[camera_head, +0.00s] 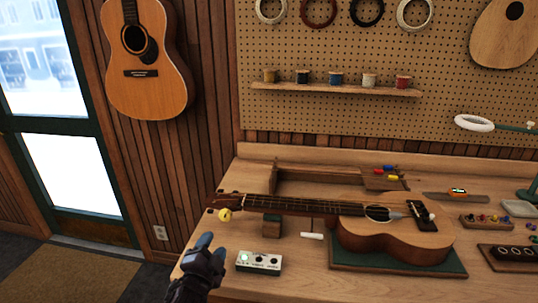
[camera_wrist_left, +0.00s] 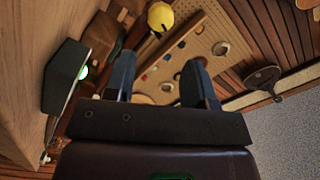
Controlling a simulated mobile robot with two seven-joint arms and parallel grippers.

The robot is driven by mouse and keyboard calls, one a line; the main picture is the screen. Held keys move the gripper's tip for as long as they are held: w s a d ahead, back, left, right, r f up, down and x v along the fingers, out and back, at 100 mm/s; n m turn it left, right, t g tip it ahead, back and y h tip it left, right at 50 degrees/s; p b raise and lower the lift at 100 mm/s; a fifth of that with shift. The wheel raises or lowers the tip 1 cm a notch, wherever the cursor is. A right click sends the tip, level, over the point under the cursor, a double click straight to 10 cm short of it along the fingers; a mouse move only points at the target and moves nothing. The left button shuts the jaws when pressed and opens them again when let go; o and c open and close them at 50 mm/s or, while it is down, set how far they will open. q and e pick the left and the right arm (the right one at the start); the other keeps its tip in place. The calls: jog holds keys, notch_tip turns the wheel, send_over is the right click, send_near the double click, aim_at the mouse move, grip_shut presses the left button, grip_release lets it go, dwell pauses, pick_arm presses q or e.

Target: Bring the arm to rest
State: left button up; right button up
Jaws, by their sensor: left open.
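My left gripper (camera_head: 212,248) is at the front left edge of the workbench in the head view, open and empty. It is just left of a small white pedal-like box (camera_head: 259,262) with a green light. In the left wrist view its two blue fingers (camera_wrist_left: 160,78) stand apart with nothing between them. A ukulele (camera_head: 395,238) lies on a green mat (camera_head: 400,264) on the bench, its neck pointing left on a small support block. A yellow ball-like piece (camera_head: 224,215) is at its headstock; a yellow ball also shows in the left wrist view (camera_wrist_left: 160,17). My right gripper is not in view.
The wooden bench (camera_head: 300,281) has free room at its front. Small parts, a tray (camera_head: 512,252) and tools fill its right side. A pegboard (camera_head: 340,60) with a shelf of spools is behind. A guitar (camera_head: 148,85) hangs on the left wall beside a door.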

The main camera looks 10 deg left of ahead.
pick_arm(q)
jog(key=shift+n, duration=0.4)
jog(key=shift+r+n, duration=0.15)
jog(key=shift+n, duration=0.55)
jog(key=shift+s+a+r+n, duration=0.15)
jog(key=shift+s+n, duration=0.1)
jog(key=shift+n, duration=0.65)
jog(key=s+a+f+n+g, duration=0.3)
jog(key=s+f, duration=0.5)
jog(key=s, duration=0.4)
jog(key=s+a+f+n+g, duration=0.3)
jog(key=s+f, duration=0.4)
jog(key=s, duration=0.5)
jog(key=shift+s+a+f+n+y, duration=0.25)
jog(key=shift+a+f+n+y, duration=0.15)
jog(key=shift+a+n, duration=0.25)
jog(key=shift+d, duration=0.15)
